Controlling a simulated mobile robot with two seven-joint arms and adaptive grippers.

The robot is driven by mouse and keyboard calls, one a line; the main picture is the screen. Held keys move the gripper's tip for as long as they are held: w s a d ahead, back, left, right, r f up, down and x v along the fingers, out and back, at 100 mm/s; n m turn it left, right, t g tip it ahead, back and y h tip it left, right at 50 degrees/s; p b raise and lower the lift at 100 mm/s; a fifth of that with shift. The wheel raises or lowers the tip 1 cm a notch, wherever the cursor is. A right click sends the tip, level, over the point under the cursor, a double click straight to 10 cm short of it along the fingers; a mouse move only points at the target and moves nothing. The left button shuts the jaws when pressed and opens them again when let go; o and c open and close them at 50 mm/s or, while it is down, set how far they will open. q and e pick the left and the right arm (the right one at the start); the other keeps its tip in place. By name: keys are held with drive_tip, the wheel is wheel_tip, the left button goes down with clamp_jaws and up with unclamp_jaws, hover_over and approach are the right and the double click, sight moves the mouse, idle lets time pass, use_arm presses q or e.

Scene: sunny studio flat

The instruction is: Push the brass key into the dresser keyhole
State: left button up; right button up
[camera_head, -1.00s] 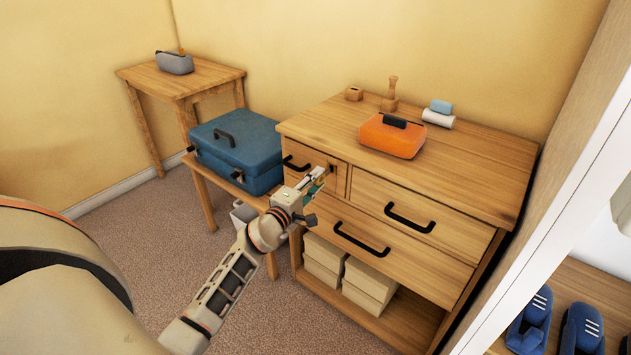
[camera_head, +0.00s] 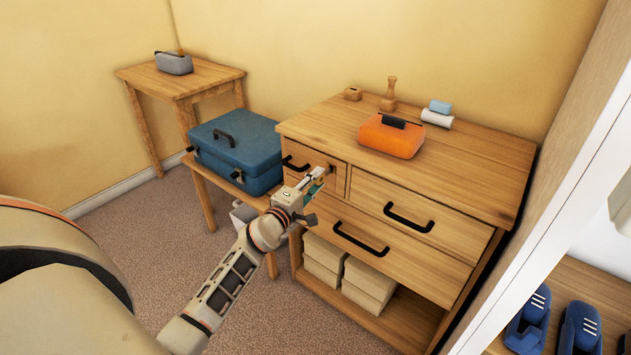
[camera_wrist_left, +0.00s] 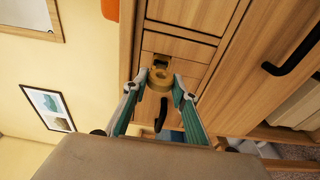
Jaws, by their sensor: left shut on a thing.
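The brass key shows in the left wrist view as a ring-shaped bow (camera_wrist_left: 160,79) between the fingertips. My left gripper (camera_wrist_left: 161,88) is shut on it, and it also shows in the head view (camera_head: 320,176) at the front of the dresser (camera_head: 450,170). The key points at a small dark keyhole plate (camera_wrist_left: 161,61) on the small upper left drawer (camera_head: 312,160). The key's tip is hidden behind its bow, so I cannot tell how far it is in the keyhole. My right gripper is out of view.
An orange case (camera_head: 391,137), wooden pieces and a white roll (camera_head: 438,118) stand on the dresser top. A blue case (camera_head: 238,150) sits on a low stand left of the dresser. Black drawer handles (camera_head: 408,218) stick out of its front.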

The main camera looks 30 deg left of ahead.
sight(324, 174)
use_arm(q)
drive_tip(key=shift+w+d+p, duration=0.1)
drive_tip(key=shift+w+p, duration=0.25)
drive_tip(key=shift+w, duration=1.25)
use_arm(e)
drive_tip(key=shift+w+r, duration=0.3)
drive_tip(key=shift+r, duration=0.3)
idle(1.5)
use_arm(q)
drive_tip(key=shift+w, duration=0.25)
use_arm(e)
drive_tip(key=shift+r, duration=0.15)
use_arm(q)
drive_tip(key=shift+w+r, duration=0.1)
drive_tip(key=shift+r, duration=0.15)
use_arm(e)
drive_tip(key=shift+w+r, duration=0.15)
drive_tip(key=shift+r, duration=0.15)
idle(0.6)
use_arm(q)
drive_tip(key=o, duration=1.2)
drive_tip(key=shift+w+f, duration=0.1)
drive_tip(key=o, duration=0.4)
drive_tip(key=shift+f, duration=0.1)
drive_tip(key=shift+o, duration=0.2)
